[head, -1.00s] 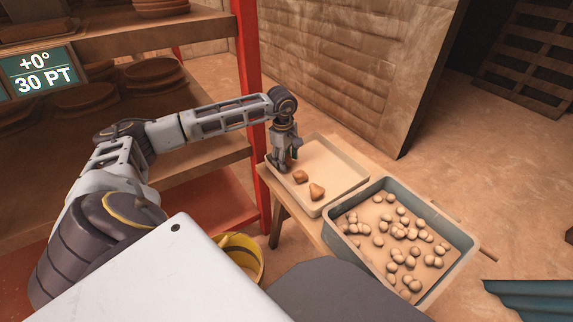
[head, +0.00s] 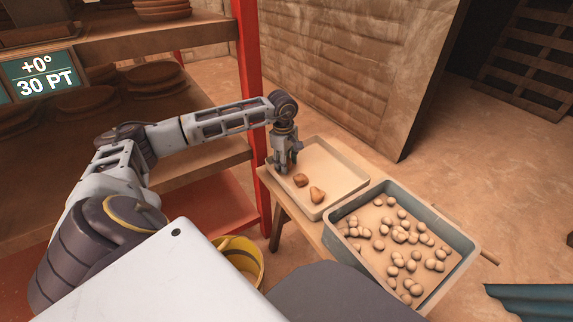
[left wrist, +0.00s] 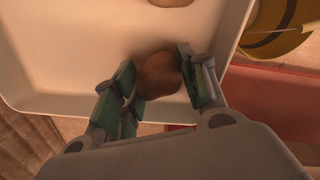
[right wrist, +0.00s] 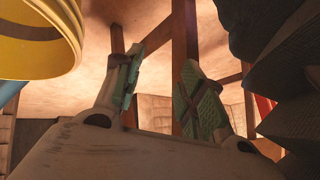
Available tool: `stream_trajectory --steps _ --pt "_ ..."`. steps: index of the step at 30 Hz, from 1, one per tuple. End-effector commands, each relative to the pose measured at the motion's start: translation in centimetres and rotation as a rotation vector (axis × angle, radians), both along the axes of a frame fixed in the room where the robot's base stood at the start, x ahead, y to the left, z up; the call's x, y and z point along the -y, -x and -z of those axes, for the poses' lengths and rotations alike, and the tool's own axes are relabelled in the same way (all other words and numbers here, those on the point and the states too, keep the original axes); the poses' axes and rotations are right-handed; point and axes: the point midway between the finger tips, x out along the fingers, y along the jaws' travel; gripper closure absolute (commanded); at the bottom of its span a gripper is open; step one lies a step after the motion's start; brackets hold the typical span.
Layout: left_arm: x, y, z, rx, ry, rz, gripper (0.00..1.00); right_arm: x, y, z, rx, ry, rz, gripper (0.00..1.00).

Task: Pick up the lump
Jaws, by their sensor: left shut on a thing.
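My left gripper (head: 284,164) is over the left end of the shallow cream tray (head: 345,181). In the left wrist view its green-padded fingers (left wrist: 156,82) are shut on a brown rounded lump (left wrist: 160,74), with one finger on each side. In the head view that lump is hidden by the gripper. Two other brown lumps lie in the tray, one (head: 301,180) close to the gripper and one (head: 317,195) nearer the front edge. My right gripper (right wrist: 160,85) shows in its own wrist view with its fingers wide apart and nothing between them.
A grey bin (head: 447,279) with many pale round lumps stands right of the tray on a wooden bench (head: 312,228). A yellow bucket (head: 240,258) sits below. A shelf with a red post (head: 247,80) stands left, close to my left arm.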

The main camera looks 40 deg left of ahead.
Motion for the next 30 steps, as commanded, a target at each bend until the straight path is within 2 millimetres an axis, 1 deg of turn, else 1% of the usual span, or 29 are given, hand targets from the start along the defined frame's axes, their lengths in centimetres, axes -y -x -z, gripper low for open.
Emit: stream_trajectory --steps 5,11,17,24,26,30 --pt "0.0 0.0 -0.4 0.001 0.000 0.000 0.83 0.0 0.0 -0.2 -0.001 0.001 0.000 0.60" --pt "0.0 0.0 -1.7 0.001 -0.001 0.000 0.83 0.1 0.1 -0.7 -0.004 0.008 0.002 0.60" --pt "0.0 -0.1 -4.1 0.003 -0.001 -0.001 0.83 0.3 0.1 -1.6 -0.012 0.018 0.005 0.60" --pt "0.0 -0.1 -7.4 0.002 0.000 0.000 0.83 0.5 0.4 -2.7 -0.031 0.033 0.012 0.60" --pt "0.0 0.0 -8.1 0.002 0.000 0.000 0.83 0.5 0.4 -3.0 -0.035 0.036 0.013 0.60" --pt "0.0 0.0 -9.3 0.001 0.000 0.000 0.83 0.7 0.3 -4.3 -0.049 0.054 -0.002 0.60"
